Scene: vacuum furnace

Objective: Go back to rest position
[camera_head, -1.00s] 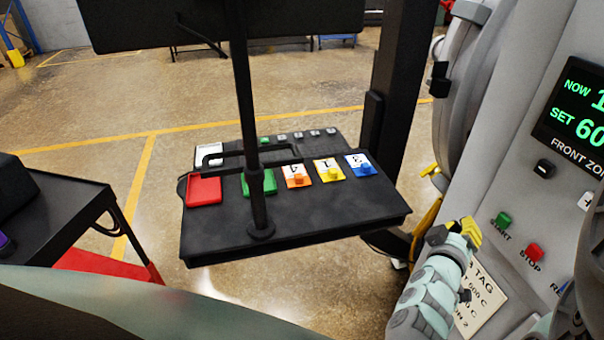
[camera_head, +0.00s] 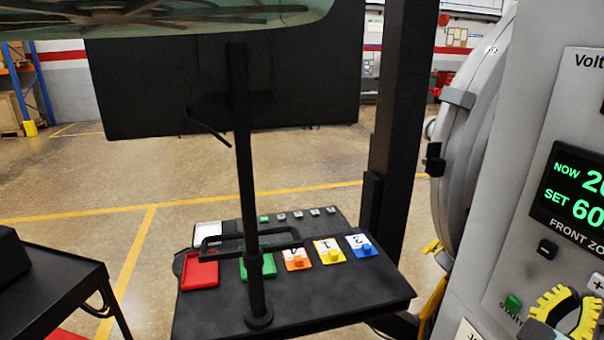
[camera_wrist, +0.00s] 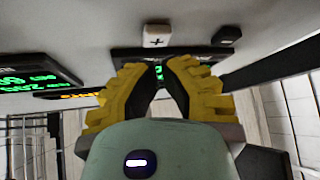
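My gripper (camera_head: 567,308) is at the lower right of the head view, in front of the furnace's control panel (camera_head: 560,225), beside the green START button (camera_head: 513,303). It hides the red STOP button. Beyond the tips are a white plus button (camera_wrist: 155,36), a dark minus button (camera_wrist: 227,35) and a green-lit display (camera_wrist: 30,80). I cannot tell the exact gap between tips and panel.
A dark table (camera_head: 60,285) is at left. The furnace's round door (camera_head: 465,150) is at right. Open floor (camera_head: 70,190) lies behind.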

